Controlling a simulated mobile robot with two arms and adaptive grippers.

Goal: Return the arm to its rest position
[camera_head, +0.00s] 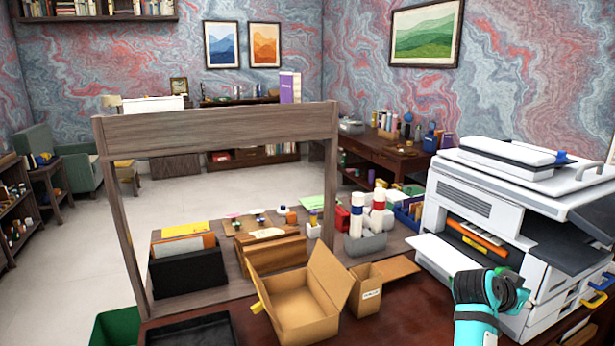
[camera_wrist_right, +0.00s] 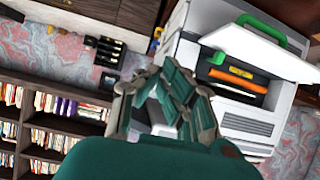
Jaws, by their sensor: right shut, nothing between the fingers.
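My right arm (camera_head: 480,315), teal with a black joint, rises at the lower right of the head view. It stands in front of the white printer (camera_head: 465,205), and I cannot make out its fingertips there. In the right wrist view my right gripper (camera_wrist_right: 168,82) is shut, with its grey-green fingers drawn together and nothing held. The printer (camera_wrist_right: 250,125) shows behind and to the right of the fingers in that view. My left arm and gripper are not in view.
An open cardboard box (camera_head: 305,310) and a smaller carton (camera_head: 367,291) stand left of my arm on the desk. A wooden frame (camera_head: 215,122) stands upright over the desk's left part. A black file holder (camera_head: 187,270) stands behind the boxes. The wrist view also shows bookshelves (camera_wrist_right: 48,122).

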